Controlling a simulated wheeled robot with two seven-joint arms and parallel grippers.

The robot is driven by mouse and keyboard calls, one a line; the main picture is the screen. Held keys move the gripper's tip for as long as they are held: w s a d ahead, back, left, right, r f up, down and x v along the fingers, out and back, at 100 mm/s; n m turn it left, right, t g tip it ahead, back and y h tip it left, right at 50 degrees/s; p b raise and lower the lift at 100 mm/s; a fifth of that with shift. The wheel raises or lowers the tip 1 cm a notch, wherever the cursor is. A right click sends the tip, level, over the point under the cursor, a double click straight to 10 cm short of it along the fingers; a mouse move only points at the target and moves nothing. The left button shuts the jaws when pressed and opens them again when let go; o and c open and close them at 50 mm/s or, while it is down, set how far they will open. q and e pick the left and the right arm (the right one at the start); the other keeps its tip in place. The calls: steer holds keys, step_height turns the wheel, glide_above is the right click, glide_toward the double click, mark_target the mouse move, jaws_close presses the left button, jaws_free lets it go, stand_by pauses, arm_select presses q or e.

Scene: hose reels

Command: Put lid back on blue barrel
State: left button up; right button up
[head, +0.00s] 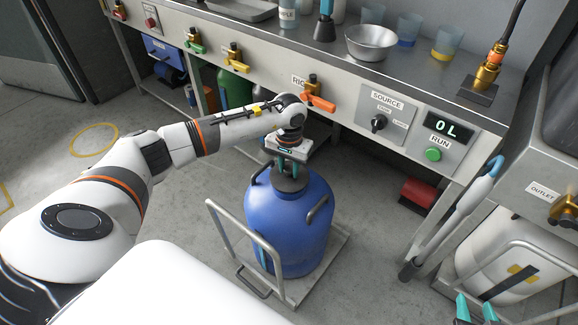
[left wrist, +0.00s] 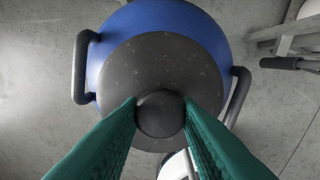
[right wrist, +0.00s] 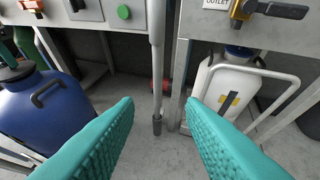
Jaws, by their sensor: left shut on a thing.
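The blue barrel (head: 289,225) stands upright on a low trolley below the bench; it also shows in the left wrist view (left wrist: 195,22) and at the left of the right wrist view (right wrist: 45,108). The dark grey round lid (head: 291,183) is at the barrel's top; from above it covers the middle of the top (left wrist: 160,62). I cannot tell whether it touches the barrel all round. My left gripper (head: 291,166) is shut on the lid's round knob (left wrist: 160,113), one teal finger on each side. My right gripper (right wrist: 160,115) is open and empty, low at the right.
The trolley (head: 338,262) has a raised handle on the barrel's left. The bench (head: 225,50) edge, with orange-handled tap (head: 318,101), overhangs just behind my left wrist. A grey pole (head: 440,225) leans at the bench's right end. A white container (right wrist: 232,88) stands at right.

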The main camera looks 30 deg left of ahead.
steer(key=shift+r, duration=0.1)
arm_select(q)
steer(key=shift+f, duration=0.15)
arm_select(e)
steer(key=shift+w+a+r+t, duration=0.25)
steer(key=shift+w+r+t, duration=0.35)
steer(key=shift+r+t, duration=0.15)
steer(key=shift+r, duration=0.1)
arm_select(q)
steer(key=shift+b, duration=0.3)
stand_by(0.3)
arm_select(e)
steer(key=shift+w+a+r, duration=0.1)
steer(key=shift+w+r, duration=0.05)
steer(key=shift+r, duration=0.1)
steer(key=shift+w+r+t, duration=0.15)
steer(key=shift+r+t, duration=0.1)
steer(key=shift+t, duration=0.1)
